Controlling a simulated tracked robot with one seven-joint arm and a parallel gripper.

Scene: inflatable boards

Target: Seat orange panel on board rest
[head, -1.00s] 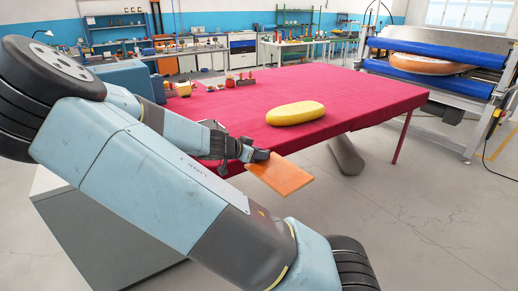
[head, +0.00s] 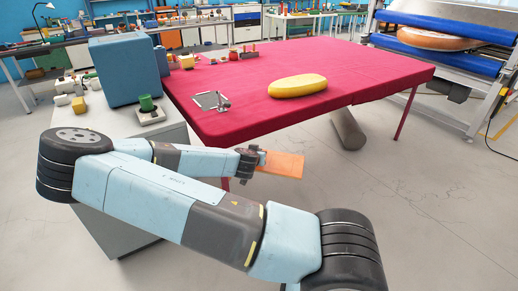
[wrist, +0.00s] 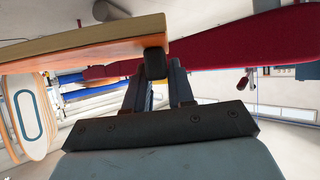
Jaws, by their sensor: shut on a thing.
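The orange panel (head: 284,164) is a flat, thin rectangular slab. My gripper (head: 260,158) is shut on its left edge and holds it in the air, off the front edge of the red table in the head view. In the wrist view the panel (wrist: 80,42) shows its wood-coloured edge and extends to the left from the gripper fingers (wrist: 156,66). I cannot tell for certain which thing is the board rest. A small grey plate with a metal fitting (head: 209,100) lies on the table's front left corner.
The red-topped table (head: 360,75) carries a yellow oval board (head: 297,86) and has much bare room. A grey cabinet (head: 115,215) with a blue box (head: 128,70) stands left. A blue-roller machine (head: 440,38) stands back right. The floor at front right is clear.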

